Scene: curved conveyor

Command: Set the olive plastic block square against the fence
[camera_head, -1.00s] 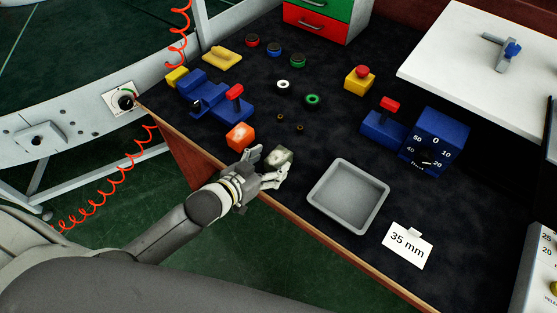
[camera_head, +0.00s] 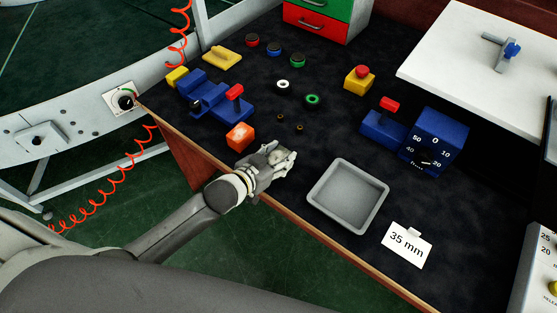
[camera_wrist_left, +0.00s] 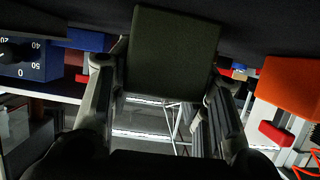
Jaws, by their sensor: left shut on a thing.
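The olive plastic block (camera_head: 281,154) is small, and glare makes it look pale in the head view. It stands on the dark mat near the table's front edge. In the wrist view the block (camera_wrist_left: 172,52) is a dark olive square between the two fingers and meets the dark mat surface. My left gripper (camera_head: 283,160) is shut on it, with fingers on two opposite sides that partly cover it. Which piece is the fence I cannot tell; a blue fixture with a red handle (camera_head: 215,107) stands farther left. My right gripper is not in view.
An orange cube (camera_head: 240,136) stands just left of my gripper. A grey tray (camera_head: 320,205) is close on its right, with a "35 mm" card (camera_head: 407,246) beyond. Small rings lie behind. A blue dial box (camera_head: 435,140) stands at the right. The middle mat is mostly free.

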